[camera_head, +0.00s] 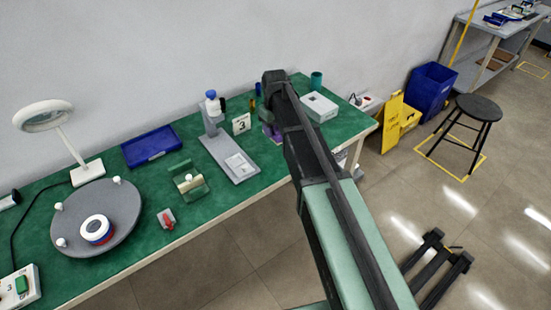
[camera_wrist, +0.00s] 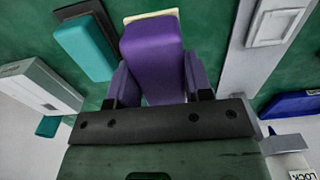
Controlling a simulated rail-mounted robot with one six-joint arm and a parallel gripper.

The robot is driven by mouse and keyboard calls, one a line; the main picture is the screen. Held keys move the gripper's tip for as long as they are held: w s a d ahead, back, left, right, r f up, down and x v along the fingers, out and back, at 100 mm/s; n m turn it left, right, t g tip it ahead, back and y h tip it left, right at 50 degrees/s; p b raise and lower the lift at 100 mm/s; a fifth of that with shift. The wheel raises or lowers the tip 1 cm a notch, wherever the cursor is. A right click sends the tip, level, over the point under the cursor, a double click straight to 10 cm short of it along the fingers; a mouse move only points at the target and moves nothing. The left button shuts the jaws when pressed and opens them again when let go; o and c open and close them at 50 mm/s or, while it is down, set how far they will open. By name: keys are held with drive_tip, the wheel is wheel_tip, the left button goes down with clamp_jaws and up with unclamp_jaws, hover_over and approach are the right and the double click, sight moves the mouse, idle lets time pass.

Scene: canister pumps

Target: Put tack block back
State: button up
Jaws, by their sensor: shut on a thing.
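A purple block (camera_wrist: 153,45), which I take to be the tack block, fills the middle of the wrist view, with a pale cream edge along its far end. My gripper (camera_wrist: 156,85) is shut on it, with purple side parts close against both its flanks. In the head view only a bit of purple (camera_head: 268,131) shows beside my dark wrist, low over or at the green table (camera_head: 205,228). My arm hides most of that spot. I cannot tell whether the block touches the table.
A grey stand (camera_head: 233,160) with a white-and-blue bottle and a number 3 sign (camera_head: 241,123) is left of my gripper. A white box (camera_head: 319,107) and teal cup (camera_head: 316,80) are right. A teal block (camera_wrist: 93,45) lies by a dark piece. A blue tray (camera_head: 150,146) is farther left.

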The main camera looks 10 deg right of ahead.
sight(275, 149)
wheel_tip(275, 149, down, 7)
drive_tip(key=b, duration=0.4)
drive_tip(key=shift+r+b, duration=0.2)
drive_tip(key=shift+b, duration=0.15)
drive_tip(key=shift+r, duration=0.3)
drive_tip(key=shift+f, duration=0.25)
drive_tip(key=o, duration=1.1)
drive_tip(key=shift+r, duration=0.1)
drive_tip(key=shift+c, duration=0.2)
wheel_tip(275, 149, up, 13)
drive_tip(key=p, duration=1.2)
drive_tip(key=shift+p, duration=0.4)
drive_tip(key=shift+s+f, duration=0.2)
drive_tip(key=shift+f, duration=0.1)
drive_tip(key=s+m, duration=0.4)
drive_tip(key=s, duration=2)
drive_tip(key=shift+m, duration=0.4)
